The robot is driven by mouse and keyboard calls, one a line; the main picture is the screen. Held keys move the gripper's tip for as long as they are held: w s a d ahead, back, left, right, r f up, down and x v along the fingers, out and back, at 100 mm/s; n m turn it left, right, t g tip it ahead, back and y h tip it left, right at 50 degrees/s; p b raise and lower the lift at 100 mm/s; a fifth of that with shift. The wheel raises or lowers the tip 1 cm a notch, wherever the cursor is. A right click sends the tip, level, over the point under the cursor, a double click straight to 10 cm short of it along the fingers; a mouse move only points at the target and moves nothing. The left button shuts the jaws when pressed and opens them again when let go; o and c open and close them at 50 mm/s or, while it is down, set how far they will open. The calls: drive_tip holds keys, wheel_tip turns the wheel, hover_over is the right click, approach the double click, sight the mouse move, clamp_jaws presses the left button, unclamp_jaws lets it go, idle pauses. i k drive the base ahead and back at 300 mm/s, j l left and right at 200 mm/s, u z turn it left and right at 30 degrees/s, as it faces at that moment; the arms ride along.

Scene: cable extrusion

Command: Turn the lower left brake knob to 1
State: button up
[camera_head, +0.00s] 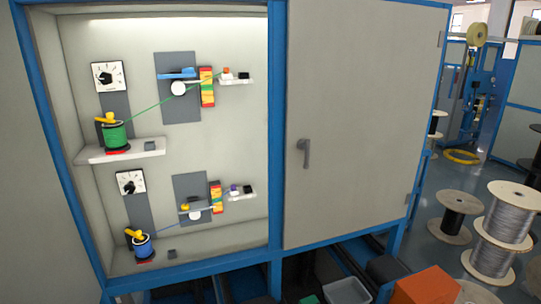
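The lower left brake knob (130,187) is a small black knob on a white square dial plate, mounted on a dark grey panel (138,210) in the lower part of the open cabinet. Its scale marks are too small to read, and I cannot tell its setting. A spool of blue cable (143,247) with a yellow part on top stands below it. A similar upper brake knob (106,77) on a white dial plate is above, over a spool of green cable (115,135). My gripper is not in view.
A white shelf (90,155) juts out between the two levels at left. Blue frame posts (278,120) border the opening. A closed grey door (360,90) with a handle (304,152) is at right. Large reels (510,212) and an orange box (427,287) stand at far right.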

sight(130, 188)
drive_tip(key=i+j+u, duration=0.25)
drive_tip(key=i, duration=0.2)
drive_tip(key=i+j+u, duration=0.25)
drive_tip(key=i, duration=0.25)
